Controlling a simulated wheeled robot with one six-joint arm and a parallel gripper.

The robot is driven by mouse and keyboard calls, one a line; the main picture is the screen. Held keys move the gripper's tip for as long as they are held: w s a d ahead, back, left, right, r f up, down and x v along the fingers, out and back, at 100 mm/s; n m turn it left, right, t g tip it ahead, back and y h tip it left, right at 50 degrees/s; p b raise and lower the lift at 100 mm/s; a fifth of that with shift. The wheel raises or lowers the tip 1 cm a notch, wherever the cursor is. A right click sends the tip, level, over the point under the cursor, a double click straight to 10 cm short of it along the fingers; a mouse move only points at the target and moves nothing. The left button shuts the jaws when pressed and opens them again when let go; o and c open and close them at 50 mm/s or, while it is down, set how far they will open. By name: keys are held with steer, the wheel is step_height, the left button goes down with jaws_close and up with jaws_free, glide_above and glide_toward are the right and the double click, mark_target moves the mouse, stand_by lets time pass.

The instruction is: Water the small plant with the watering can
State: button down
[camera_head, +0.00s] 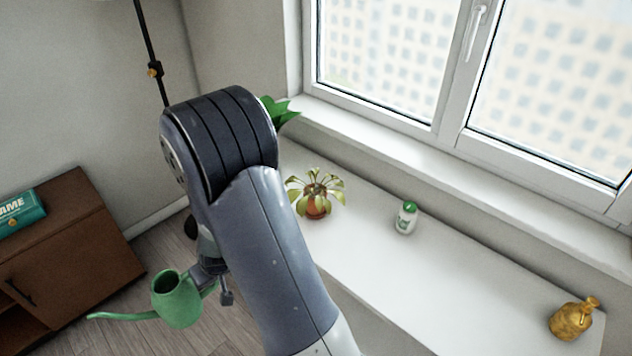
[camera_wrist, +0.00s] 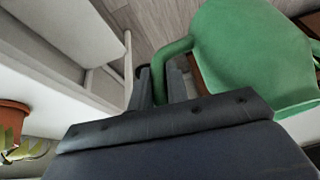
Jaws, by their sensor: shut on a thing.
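A green watering can (camera_head: 178,302) hangs in the air at the lower left of the head view, its long spout pointing left. My gripper (camera_head: 222,284) is shut on its handle. In the wrist view the can (camera_wrist: 255,55) fills the upper right, with its handle between the fingers of my gripper (camera_wrist: 160,85). The small plant (camera_head: 316,191), with drooping yellow-green leaves in a terracotta pot, stands on the white counter, right of my arm and apart from the can. Its pot (camera_wrist: 12,115) shows at the left edge of the wrist view.
A white bottle with a green cap (camera_head: 406,217) and a yellow-brown jug (camera_head: 573,318) stand on the white counter (camera_head: 460,275). Another green plant (camera_head: 280,112) is partly hidden behind my arm. A brown cabinet (camera_head: 75,245) with a teal box (camera_head: 20,212) stands at left.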

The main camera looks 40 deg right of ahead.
step_height(320, 180, up, 5)
steer(key=p, duration=0.3)
steer(key=shift+p, duration=0.35)
steer(key=s+d+r+m+h, duration=0.1)
steer(key=s+d+m, duration=0.2)
steer(key=s+d, duration=0.9)
steer(key=s+d+r+m+h, duration=0.1)
steer(key=s+d, duration=1.2)
steer(key=d, duration=1.3)
steer(key=s+d+r+m+g+h, duration=0.1)
steer(key=s+d+r+m, duration=0.2)
steer(key=s+d, duration=0.9)
steer(key=d+m, duration=0.2)
steer(key=d, duration=0.4)
steer(key=shift+s+d+m+b, duration=0.2)
steer(key=shift+d+m+b, duration=0.1)
steer(key=shift+d, duration=0.1)
